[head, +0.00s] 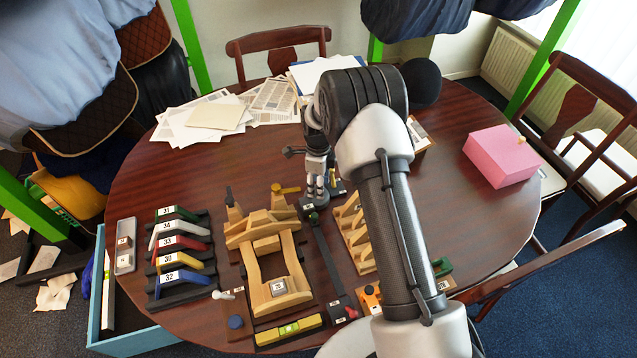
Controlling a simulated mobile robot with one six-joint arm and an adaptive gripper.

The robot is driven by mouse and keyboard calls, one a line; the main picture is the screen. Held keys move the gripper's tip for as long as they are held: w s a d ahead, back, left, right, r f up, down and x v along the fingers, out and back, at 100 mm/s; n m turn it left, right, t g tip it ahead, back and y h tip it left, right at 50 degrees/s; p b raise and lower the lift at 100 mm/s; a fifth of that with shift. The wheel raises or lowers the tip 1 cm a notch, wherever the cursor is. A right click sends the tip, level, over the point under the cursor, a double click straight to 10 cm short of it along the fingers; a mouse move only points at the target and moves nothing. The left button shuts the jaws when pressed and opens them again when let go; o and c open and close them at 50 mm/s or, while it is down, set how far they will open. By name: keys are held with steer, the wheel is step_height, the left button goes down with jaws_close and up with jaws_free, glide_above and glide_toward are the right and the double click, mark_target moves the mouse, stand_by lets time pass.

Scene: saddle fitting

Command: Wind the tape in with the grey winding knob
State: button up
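My gripper (317,197) points down over the table just behind the wooden saddle fixture (291,244). Its fingers are small and dark here, and whether they are apart or closed on something does not show clearly. A long dark strip (325,255), perhaps the tape's track, runs from below the gripper toward the front, with a labelled dark block and a red part (351,312) at its near end. I cannot make out the grey winding knob for certain; the gripper and arm cover part of that area. The tape itself cannot be told apart.
A rack of numbered coloured arches (181,277) stands at left, with a grey tray (125,246) beside it. A yellow level (288,331) lies in front. Papers (213,115) lie at the back, a pink box (502,156) at right. The right tabletop is mostly clear.

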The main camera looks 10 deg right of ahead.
step_height(320, 180, up, 12)
stand_by(0.5)
